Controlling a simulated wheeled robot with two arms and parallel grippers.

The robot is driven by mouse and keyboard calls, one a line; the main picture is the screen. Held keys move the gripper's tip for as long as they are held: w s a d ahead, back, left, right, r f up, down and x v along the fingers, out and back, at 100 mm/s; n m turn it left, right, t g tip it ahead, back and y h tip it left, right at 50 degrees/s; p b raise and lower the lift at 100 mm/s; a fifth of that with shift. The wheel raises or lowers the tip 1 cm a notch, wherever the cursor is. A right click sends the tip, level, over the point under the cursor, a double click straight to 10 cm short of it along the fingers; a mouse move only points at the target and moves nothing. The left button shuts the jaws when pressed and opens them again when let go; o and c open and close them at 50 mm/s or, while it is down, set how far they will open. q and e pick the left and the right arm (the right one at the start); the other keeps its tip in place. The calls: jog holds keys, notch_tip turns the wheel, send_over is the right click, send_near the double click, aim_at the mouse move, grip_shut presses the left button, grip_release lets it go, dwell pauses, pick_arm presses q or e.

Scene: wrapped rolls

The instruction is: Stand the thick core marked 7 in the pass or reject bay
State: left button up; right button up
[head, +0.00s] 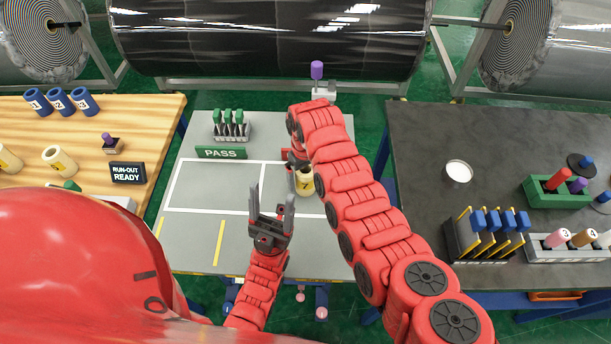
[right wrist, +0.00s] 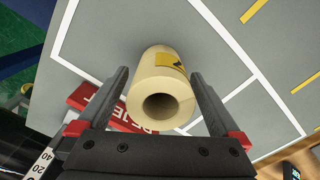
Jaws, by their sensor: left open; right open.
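The thick cream core marked 7 (head: 305,186) stands upright on the grey table, inside the white-outlined bay on the right. In the right wrist view the core (right wrist: 160,85) shows its hollow end and yellow label. My right gripper (right wrist: 157,72) is open, with one finger on each side of the core; contact is unclear. In the head view my right arm partly hides this gripper. A red REJECT sign (right wrist: 125,122) lies beside the core. The left bay (head: 213,185), behind which the green PASS sign (head: 221,153) stands, is empty. My left gripper (head: 272,215) is open and empty.
A rack of green-topped pieces (head: 231,128) stands behind the PASS sign. The wooden table (head: 100,130) at left holds blue and cream cores and a RUN-OUT READY sign (head: 128,173). The dark table (head: 430,150) at right holds racks and a white round item (head: 459,171).

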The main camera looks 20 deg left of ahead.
jog(key=shift+r, duration=0.35)
notch_tip(320, 180, up, 12)
jog(key=p, duration=0.3)
jog(key=shift+f, duration=0.15)
